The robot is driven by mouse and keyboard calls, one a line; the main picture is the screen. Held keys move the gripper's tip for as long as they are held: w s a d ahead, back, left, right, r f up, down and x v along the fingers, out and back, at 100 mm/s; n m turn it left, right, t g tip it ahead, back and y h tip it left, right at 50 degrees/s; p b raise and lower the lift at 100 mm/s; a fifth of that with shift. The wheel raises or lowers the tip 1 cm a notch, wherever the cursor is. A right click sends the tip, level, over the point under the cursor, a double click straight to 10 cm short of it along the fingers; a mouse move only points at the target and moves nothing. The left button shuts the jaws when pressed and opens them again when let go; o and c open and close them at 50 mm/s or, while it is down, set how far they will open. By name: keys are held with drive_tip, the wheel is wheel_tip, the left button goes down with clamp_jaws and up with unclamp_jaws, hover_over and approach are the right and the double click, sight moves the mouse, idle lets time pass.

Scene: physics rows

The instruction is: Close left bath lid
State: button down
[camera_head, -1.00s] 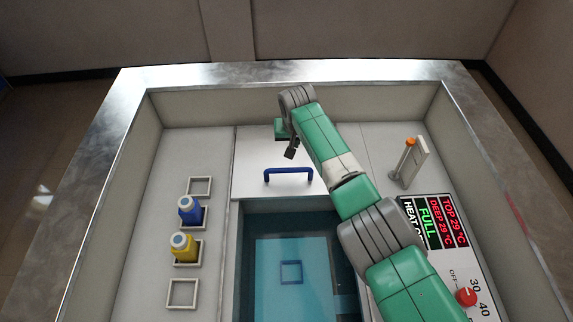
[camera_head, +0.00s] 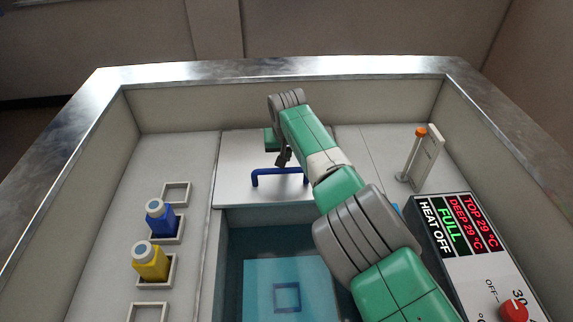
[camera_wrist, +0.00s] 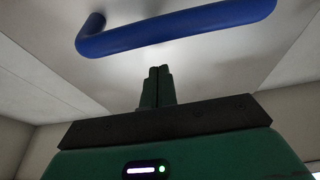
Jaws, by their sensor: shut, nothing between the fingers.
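The bath lid (camera_head: 238,155) is a pale flat panel behind the water opening, with a blue bar handle (camera_head: 264,173) near its front edge. The bath (camera_head: 250,245) in front of it is uncovered and shows blue water. My gripper (camera_head: 281,161) is above the lid, just behind the handle in the head view, and partly hidden by my wrist. In the wrist view my gripper's fingers (camera_wrist: 158,75) are together and empty. The handle (camera_wrist: 175,30) crosses the top of that view, apart from the fingertips. I cannot tell the exact gap.
A blue bottle (camera_head: 162,219) and a yellow bottle (camera_head: 150,262) stand in square holders on the left ledge. A control panel (camera_head: 470,240) with a red knob (camera_head: 513,311) is at right. An orange-tipped lever (camera_head: 420,132) stands at the back right. Metal rims surround the basin.

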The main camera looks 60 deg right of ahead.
sight(287, 179)
drive_tip(key=s+a+r+p, duration=0.1)
drive_tip(key=p, duration=0.2)
drive_tip(key=shift+r, duration=0.3)
drive_tip(key=shift+s+a+f, duration=0.25)
drive_tip(key=shift+a+f, duration=0.05)
drive_tip(key=shift+a, duration=0.4)
drive_tip(key=shift+s+a+r+p, duration=0.1)
drive_tip(key=shift+s+a+p, duration=0.2)
drive_tip(key=shift+a, duration=0.25)
